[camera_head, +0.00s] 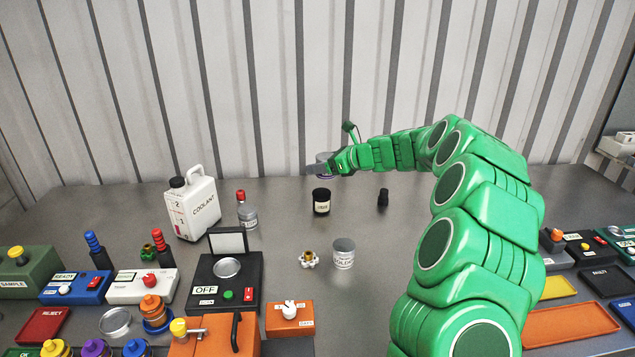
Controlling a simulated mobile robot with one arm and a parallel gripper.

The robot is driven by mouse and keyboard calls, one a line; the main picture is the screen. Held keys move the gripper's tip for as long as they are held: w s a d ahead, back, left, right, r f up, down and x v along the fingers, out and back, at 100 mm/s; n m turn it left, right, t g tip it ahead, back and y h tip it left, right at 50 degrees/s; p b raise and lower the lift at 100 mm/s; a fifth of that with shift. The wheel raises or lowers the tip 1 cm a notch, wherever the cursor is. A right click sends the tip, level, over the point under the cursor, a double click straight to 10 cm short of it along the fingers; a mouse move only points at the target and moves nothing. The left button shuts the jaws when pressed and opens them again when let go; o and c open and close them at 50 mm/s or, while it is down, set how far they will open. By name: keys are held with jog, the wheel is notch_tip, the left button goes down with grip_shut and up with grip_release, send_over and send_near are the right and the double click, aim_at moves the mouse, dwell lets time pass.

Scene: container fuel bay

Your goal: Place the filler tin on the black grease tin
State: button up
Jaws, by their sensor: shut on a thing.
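The black grease tin (321,202) stands upright on the grey bench, with a pale label on its front. My gripper (326,167) is above it, at the end of the green arm reaching in from the right. It is shut on a small grey tin (322,157), which I take to be the filler tin; its label cannot be read. The held tin is partly hidden by the gripper. It appears above the black tin with a gap between them in the picture; exact alignment in depth cannot be told.
A silver tin (343,256) and a brass fitting (309,258) stand nearer. A coolant jug (193,212) and red-capped bottle (247,212) are left, a small black object (383,198) right. A scale (224,280) and several switch boxes fill the front left. A corrugated wall is behind.

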send_over(317, 191)
jog(key=shift+f, duration=3.45)
jog(key=shift+w+f, duration=0.15)
jog(key=shift+f, duration=0.05)
jog(key=shift+d+f, duration=0.1)
jog(key=shift+f, duration=1.3)
jog(key=shift+f, duration=0.1)
jog(key=o, duration=1.2)
jog(key=shift+o, duration=0.2)
